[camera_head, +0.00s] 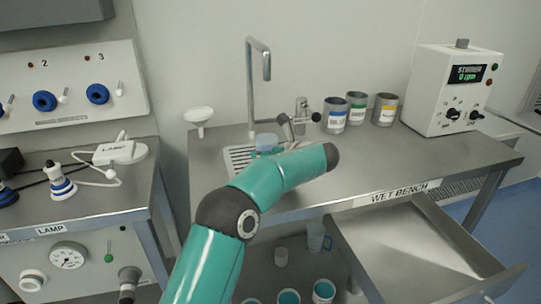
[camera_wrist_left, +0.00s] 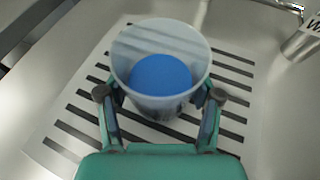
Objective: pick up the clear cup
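The clear cup (camera_wrist_left: 160,48) stands upright over the slotted drain plate, with a round blue area showing inside it. In the head view the cup (camera_head: 266,139) is small and pale blue, above the drain plate. My left gripper (camera_wrist_left: 160,95) has one finger on each side of the cup, below its rim. The finger pads are close to the wall; I cannot tell whether they press on it. In the head view my left gripper (camera_head: 266,150) is mostly behind my teal arm. My right gripper is not in view.
A tall tap (camera_head: 258,60) rises behind the cup. A white funnel (camera_head: 198,116) is to the left; several grey labelled cans (camera_head: 335,115) and a stirrer unit (camera_head: 450,90) are to the right. An open drawer (camera_head: 420,250) juts out below the wet bench (camera_head: 420,150).

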